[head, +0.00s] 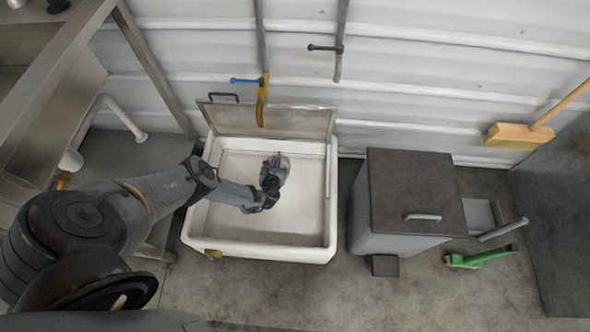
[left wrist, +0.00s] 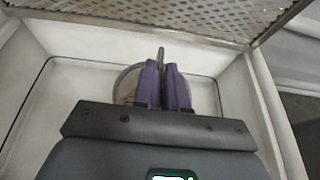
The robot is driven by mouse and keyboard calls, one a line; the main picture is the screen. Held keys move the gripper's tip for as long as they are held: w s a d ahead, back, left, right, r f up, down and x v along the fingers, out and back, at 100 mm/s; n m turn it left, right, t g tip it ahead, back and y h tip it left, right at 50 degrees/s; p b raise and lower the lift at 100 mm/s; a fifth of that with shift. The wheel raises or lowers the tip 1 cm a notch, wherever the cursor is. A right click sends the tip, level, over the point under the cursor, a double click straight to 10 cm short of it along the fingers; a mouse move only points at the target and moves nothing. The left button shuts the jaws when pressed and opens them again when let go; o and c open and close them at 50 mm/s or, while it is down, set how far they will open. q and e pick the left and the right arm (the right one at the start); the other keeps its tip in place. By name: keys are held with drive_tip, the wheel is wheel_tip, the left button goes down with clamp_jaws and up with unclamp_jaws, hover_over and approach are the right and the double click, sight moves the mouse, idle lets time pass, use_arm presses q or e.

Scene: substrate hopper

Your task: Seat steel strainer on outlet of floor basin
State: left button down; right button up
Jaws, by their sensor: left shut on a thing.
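The white floor basin (head: 289,248) stands against the wall, with a perforated steel grate (head: 265,122) tilted up along its back edge. My left gripper (head: 272,178) reaches down into the basin. It is shut on the steel strainer (head: 284,165), a round piece with a thin upright handle. In the left wrist view the purple fingers (left wrist: 161,88) are closed on that handle, and the strainer's round rim (left wrist: 208,95) shows behind and beside them. The basin's outlet is not visible; the strainer and gripper may cover it. I cannot tell whether the strainer touches the basin floor. My right gripper is not in view.
A brass tap (head: 262,98) with a blue handle hangs above the basin's back edge. A grey bin (head: 415,190) with a pedal stands right of the basin. A steel bench frame (head: 150,75) stands at left.

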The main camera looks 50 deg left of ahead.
use_arm(q)
drive_tip(key=a+f, duration=0.1)
drive_tip(key=s+a+f+b, duration=0.1)
drive_tip(key=s+a+f, duration=0.1)
drive_tip(key=a, duration=0.1)
drive_tip(key=shift+b, duration=0.3)
drive_tip(key=shift+a+f, duration=0.15)
drive_tip(key=shift+a, duration=0.1)
wheel_tip(320, 180, down, 5)
drive_tip(key=b, duration=0.6)
drive_tip(key=shift+f, duration=0.2)
drive_tip(key=shift+f+b, duration=0.55)
drive_tip(key=shift+f, duration=0.1)
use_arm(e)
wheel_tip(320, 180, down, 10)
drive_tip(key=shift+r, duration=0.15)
use_arm(q)
drive_tip(key=shift+r, duration=0.15)
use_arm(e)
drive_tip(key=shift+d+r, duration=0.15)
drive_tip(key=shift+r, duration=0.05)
use_arm(q)
drive_tip(key=shift+p, duration=0.35)
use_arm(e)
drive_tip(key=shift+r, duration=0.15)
use_arm(q)
drive_tip(key=shift+f, duration=0.2)
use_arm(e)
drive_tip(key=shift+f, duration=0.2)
